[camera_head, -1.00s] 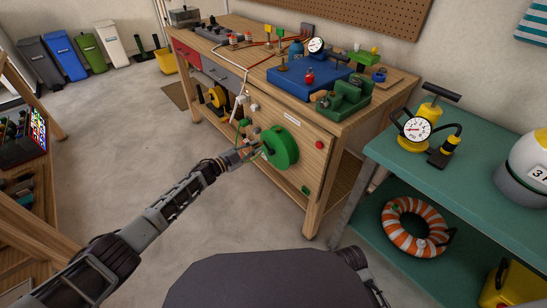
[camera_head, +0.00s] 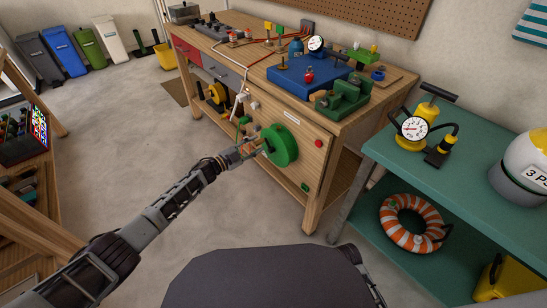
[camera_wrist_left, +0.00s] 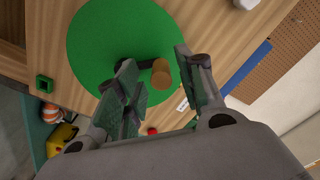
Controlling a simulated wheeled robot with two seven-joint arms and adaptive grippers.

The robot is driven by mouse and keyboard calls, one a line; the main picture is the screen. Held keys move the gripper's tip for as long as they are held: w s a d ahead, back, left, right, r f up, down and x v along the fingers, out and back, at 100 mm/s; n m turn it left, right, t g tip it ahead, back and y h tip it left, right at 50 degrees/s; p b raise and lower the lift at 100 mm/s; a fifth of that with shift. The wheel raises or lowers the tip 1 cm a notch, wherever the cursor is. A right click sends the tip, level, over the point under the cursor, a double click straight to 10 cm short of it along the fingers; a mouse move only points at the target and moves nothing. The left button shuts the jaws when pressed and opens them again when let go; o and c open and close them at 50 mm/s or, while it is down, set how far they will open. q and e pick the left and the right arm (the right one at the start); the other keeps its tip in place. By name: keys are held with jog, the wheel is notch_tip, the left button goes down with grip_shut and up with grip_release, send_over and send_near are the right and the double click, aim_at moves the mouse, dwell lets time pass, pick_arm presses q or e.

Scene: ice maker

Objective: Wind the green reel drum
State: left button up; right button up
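The green reel drum (camera_head: 284,148) is a round disc on the wooden front panel of the workbench. It fills the upper left of the left wrist view (camera_wrist_left: 95,45). A short brown crank knob (camera_wrist_left: 161,74) stands out from the drum face. My left gripper (camera_head: 256,146) is at the left side of the drum. In the left wrist view its fingers (camera_wrist_left: 155,62) are apart, with the knob between them; a gap shows on the right, and contact on the left is unclear. My right gripper is out of view.
The workbench (camera_head: 300,200) carries a blue box (camera_head: 300,78) and a green vise-like block (camera_head: 345,95) above the drum. A red button (camera_head: 318,143) is right of the drum. A teal shelf unit (camera_head: 385,160) stands at right. Open floor lies left of the bench.

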pick_arm(q)
jog(key=p+v, duration=0.3)
jog(key=v, duration=0.3)
dwell(0.6)
jog(key=shift+s, duration=0.15)
dwell(0.3)
